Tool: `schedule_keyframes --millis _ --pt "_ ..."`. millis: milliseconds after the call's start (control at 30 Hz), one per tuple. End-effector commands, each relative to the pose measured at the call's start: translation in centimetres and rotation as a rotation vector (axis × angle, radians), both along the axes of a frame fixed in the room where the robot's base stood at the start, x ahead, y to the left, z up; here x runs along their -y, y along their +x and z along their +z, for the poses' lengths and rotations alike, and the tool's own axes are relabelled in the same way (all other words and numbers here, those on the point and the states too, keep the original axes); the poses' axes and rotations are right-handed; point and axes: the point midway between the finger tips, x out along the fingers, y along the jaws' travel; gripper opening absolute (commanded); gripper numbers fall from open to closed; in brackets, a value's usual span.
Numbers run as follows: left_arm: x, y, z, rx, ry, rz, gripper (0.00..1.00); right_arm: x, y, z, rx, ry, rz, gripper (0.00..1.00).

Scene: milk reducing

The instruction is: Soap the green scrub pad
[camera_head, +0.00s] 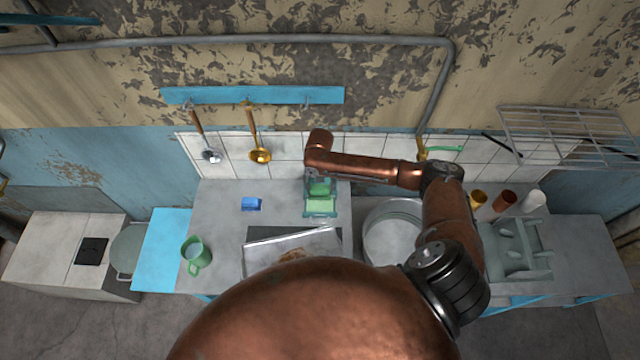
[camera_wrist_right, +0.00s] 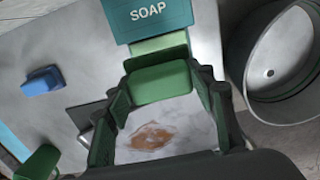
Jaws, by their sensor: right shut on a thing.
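In the right wrist view, the green scrub pad (camera_wrist_right: 160,82) sits between the fingertips of my right gripper (camera_wrist_right: 160,98), which is shut on it. Just beyond the pad is the teal soap dispenser (camera_wrist_right: 155,16), marked "SOAP", with a pale green part (camera_wrist_right: 160,44) below its lettering. The pad overlaps the near edge of this part in the picture; I cannot tell whether they touch. In the head view, my right gripper (camera_head: 319,180) points down at the dispenser (camera_head: 320,207) on the counter and partly hides it. My left gripper is not in view.
A blue sponge (camera_head: 251,204) lies left of the dispenser. In front is a tray (camera_head: 262,247) with a brown stain. A green mug (camera_head: 196,254) stands at the left. The round sink basin (camera_head: 393,235) is at the right. Ladles (camera_head: 259,155) hang on the wall behind.

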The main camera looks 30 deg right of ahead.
Motion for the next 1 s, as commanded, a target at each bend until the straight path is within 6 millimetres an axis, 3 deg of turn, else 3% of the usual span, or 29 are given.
schedule_keyframes --millis 100,267,800,1000 --pt "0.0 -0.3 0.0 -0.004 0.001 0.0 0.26 0.0 -0.1 -1.8 -0.001 0.0 -0.001 0.31" --pt "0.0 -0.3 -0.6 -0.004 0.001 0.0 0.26 0.1 0.0 -2.7 0.0 -0.001 0.001 0.31" --pt "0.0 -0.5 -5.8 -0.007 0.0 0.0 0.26 0.1 -0.1 -7.5 0.0 -0.002 0.001 0.31" --pt "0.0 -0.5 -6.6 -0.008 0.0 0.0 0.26 0.1 -0.1 -8.2 0.001 -0.003 0.002 0.31"
